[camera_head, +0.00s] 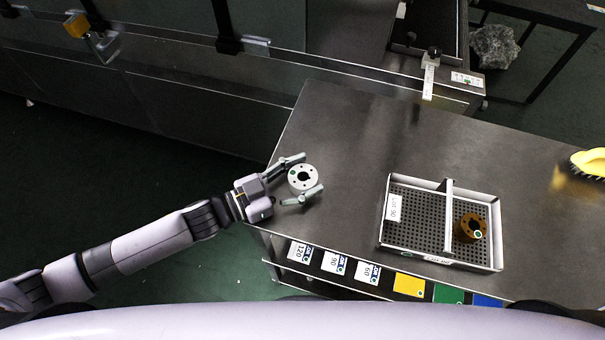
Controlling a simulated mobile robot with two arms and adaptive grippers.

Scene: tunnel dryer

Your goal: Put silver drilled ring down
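The silver drilled ring (303,179) is a pale round piece with a dark centre hole, small holes and a green dot. It is at the left end of the grey metal table (345,130). My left gripper (309,174) has one finger on each side of the ring, seemingly against its rim. Whether the ring touches the tabletop or is just above it cannot be told from this view. My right gripper is not in view.
A perforated tray (402,239) with a crossbar and a "LOT 90" label holds a brown drilled ring (473,227) at its right. Labels and coloured cards line the table's front edge. A yellow-handled brush (589,162) lies far right. The table between gripper and tray is clear.

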